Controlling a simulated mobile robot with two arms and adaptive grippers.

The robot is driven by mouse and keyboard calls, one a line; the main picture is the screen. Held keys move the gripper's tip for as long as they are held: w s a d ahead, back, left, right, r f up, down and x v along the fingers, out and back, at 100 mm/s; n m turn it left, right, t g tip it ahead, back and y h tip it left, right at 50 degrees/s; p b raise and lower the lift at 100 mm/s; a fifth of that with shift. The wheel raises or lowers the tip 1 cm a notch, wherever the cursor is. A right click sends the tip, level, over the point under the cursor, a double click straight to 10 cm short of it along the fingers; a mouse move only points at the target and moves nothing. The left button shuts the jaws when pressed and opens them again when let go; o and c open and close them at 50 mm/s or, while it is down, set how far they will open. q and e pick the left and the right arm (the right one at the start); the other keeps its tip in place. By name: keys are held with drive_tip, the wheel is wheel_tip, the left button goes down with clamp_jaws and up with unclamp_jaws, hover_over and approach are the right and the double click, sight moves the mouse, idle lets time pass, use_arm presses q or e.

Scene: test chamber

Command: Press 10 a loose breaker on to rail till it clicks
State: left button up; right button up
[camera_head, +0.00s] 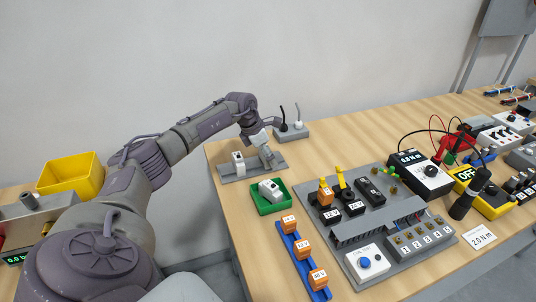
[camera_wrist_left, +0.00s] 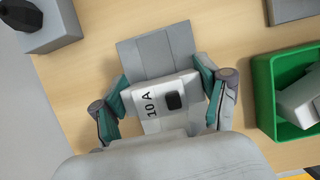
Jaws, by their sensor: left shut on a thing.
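The white 10 A breaker (camera_wrist_left: 165,102), with a black toggle, sits between the two teal-padded fingers of my left gripper (camera_wrist_left: 165,103), which is shut on it. The grey rail (camera_wrist_left: 155,50) lies beneath it on the table. In the head view, my left gripper (camera_head: 263,143) is low over the right part of the rail (camera_head: 230,178). Whether the breaker touches the rail, I cannot tell. Another white breaker (camera_head: 238,160) stands upright at the rail's left part. My right gripper is not in view.
A green tray (camera_head: 262,209) with a white breaker (camera_head: 270,190) is in front of the rail. A grey block with two levers (camera_head: 292,133) stands behind it. A grey panel (camera_head: 385,207) and a blue strip of orange blocks (camera_head: 304,266) lie right.

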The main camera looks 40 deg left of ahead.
use_arm(q)
drive_tip(key=shift+s+f, duration=0.1)
drive_tip(key=shift+f, duration=0.25)
idle(0.8)
drive_tip(key=o, duration=1.2)
drive_tip(key=shift+r, duration=0.1)
